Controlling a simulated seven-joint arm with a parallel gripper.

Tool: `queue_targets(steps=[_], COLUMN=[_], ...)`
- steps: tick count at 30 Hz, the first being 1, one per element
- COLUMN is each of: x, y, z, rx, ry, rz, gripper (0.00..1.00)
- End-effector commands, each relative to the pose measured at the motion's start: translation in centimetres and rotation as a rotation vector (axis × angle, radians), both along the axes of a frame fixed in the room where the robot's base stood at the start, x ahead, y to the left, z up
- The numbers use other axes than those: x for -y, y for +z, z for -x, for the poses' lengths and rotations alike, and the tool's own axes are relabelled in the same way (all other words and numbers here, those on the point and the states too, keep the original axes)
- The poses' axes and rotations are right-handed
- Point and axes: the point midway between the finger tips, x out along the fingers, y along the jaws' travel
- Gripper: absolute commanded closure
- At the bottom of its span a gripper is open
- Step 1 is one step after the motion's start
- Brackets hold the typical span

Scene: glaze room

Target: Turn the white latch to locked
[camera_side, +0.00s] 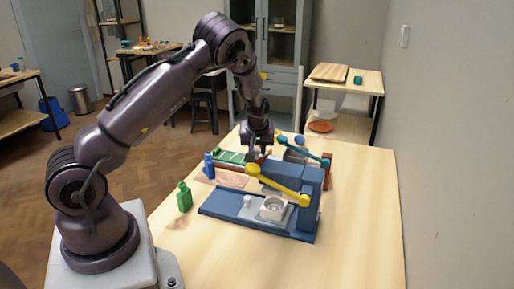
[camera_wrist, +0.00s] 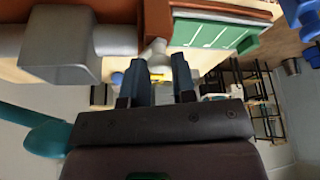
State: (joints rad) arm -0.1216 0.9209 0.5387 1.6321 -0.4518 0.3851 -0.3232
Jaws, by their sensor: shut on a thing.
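In the wrist view, my gripper (camera_wrist: 161,88) points at a fixture with a rust-red base (camera_wrist: 130,12). Its two blue-grey fingers are closed about a small white latch (camera_wrist: 155,50), which stands between a grey block (camera_wrist: 60,50) and a green panel (camera_wrist: 205,32). The fingers partly cover the latch, and its angle is hard to tell. In the side view, my gripper (camera_side: 258,155) is down at this rear fixture, behind the blue press. The held latch is hidden there. The rear fixture also has a teal lever (camera_side: 305,150).
The blue press (camera_side: 230,211) stands in front, with a raised yellow lever (camera_side: 275,184), a small white knob (camera_side: 247,201) and a pale square block (camera_side: 272,208). A green bottle (camera_side: 184,198) and a blue bottle (camera_side: 209,166) stand left. The table's right side is clear.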

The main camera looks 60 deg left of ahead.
Motion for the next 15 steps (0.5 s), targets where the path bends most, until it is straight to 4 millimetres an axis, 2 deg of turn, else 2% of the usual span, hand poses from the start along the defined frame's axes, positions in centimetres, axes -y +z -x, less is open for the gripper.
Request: queue_targets(steps=[15], x=[0.08], y=[-0.04], z=[-0.01], rx=[-0.002], ry=[0.069], rz=[0.002], gripper=[0.99])
